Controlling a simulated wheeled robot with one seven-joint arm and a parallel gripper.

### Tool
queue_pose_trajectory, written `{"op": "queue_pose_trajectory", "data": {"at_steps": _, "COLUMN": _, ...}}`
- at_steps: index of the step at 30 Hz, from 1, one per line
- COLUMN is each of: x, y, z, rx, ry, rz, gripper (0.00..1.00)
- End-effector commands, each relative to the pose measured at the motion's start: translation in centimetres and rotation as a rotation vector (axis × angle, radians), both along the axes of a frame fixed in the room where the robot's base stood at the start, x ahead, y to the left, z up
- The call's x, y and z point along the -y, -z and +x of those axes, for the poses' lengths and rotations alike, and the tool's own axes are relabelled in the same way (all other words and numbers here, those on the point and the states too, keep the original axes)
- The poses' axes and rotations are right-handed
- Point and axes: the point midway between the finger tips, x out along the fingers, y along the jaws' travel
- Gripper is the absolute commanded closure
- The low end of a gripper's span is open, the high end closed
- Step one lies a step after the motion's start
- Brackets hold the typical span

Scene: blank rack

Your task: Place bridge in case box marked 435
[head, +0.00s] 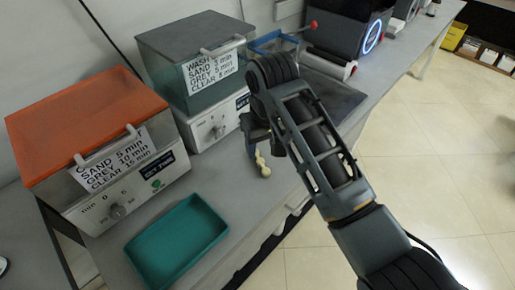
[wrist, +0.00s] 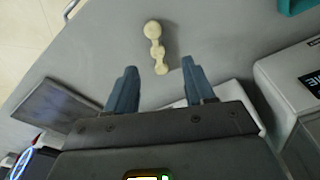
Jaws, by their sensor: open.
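A small cream, lumpy piece, which looks like the bridge (head: 262,165), lies on the grey bench just beyond my gripper (head: 258,145). In the wrist view the bridge (wrist: 154,36) lies ahead of the fingertips, its near end roughly between them. My gripper (wrist: 158,67) is open, with its two blue fingers apart and nothing held. Part of my gripper is hidden behind my arm in the head view. No box with a readable 435 shows in either view.
An orange-lidded machine (head: 85,125) and a grey-lidded machine (head: 195,45) stand along the wall. An empty teal tray (head: 178,240) sits at the bench front. A dark machine with a blue ring (head: 345,30) stands farther back. Small boxes (head: 487,54) lie far right, their marks unreadable.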

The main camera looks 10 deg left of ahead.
Motion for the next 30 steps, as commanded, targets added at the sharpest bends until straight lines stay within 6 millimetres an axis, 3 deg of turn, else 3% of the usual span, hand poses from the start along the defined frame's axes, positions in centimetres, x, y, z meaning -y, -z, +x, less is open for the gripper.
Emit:
{"op": "queue_pose_trajectory", "data": {"at_steps": 19, "x": -0.4, "y": 6.8, "z": 1.7, "rx": -0.003, "ry": 0.000, "rz": -0.001, "gripper": 0.47}}
{"op": "queue_pose_trajectory", "data": {"at_steps": 29, "x": -0.5, "y": 7.4, "z": 1.8, "rx": 0.000, "ry": 0.000, "rz": 0.000, "gripper": 0.47}}
{"op": "queue_pose_trajectory", "data": {"at_steps": 30, "x": -0.5, "y": 7.4, "z": 1.8, "rx": 0.000, "ry": 0.000, "rz": 0.000, "gripper": 0.50}}
